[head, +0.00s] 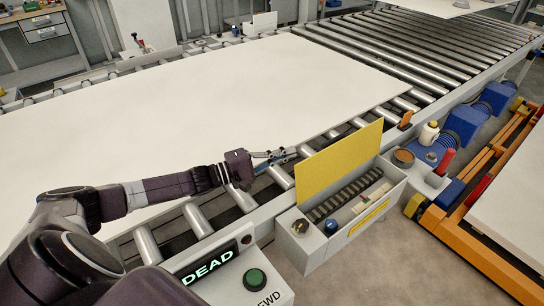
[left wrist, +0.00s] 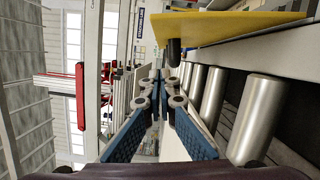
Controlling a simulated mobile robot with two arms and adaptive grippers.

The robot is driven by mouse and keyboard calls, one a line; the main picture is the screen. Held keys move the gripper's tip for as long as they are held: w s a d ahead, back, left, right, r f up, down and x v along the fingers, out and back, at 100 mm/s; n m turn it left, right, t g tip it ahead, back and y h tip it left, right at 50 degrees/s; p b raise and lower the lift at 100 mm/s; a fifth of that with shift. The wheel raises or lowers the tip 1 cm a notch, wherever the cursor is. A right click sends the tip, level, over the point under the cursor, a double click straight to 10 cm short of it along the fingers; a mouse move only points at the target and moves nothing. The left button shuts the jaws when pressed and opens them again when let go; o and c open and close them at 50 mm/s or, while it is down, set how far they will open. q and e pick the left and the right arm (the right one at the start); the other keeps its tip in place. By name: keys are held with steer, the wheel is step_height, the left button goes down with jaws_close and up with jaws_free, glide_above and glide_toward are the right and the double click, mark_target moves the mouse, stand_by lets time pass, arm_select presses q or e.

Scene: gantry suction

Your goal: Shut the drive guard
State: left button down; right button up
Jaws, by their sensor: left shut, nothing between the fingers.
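The drive guard (head: 340,160) is a yellow panel standing raised along the back edge of a grey box. The box (head: 308,238) is open on top, and a chain or roller row (head: 345,197) shows inside. My left gripper (head: 290,153) is shut and empty, over the rollers just left of and behind the guard's left end. I cannot tell whether it touches the guard. In the left wrist view, its blue-padded fingers (left wrist: 160,82) come together, with the yellow guard (left wrist: 225,26) above and to the right. My right gripper is not in view.
A large white sheet (head: 220,110) lies on the roller conveyor (head: 420,55). An orange frame (head: 470,245) is farther right.

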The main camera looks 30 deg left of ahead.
arm_select(q)
steer(key=d, duration=0.1)
steer(key=d+p, duration=0.1)
steer(key=d, duration=0.1)
steer(key=d+p, duration=0.1)
steer(key=shift+s+d+r, duration=0.2)
steer(key=shift+d+r, duration=0.05)
steer(key=shift+r, duration=0.1)
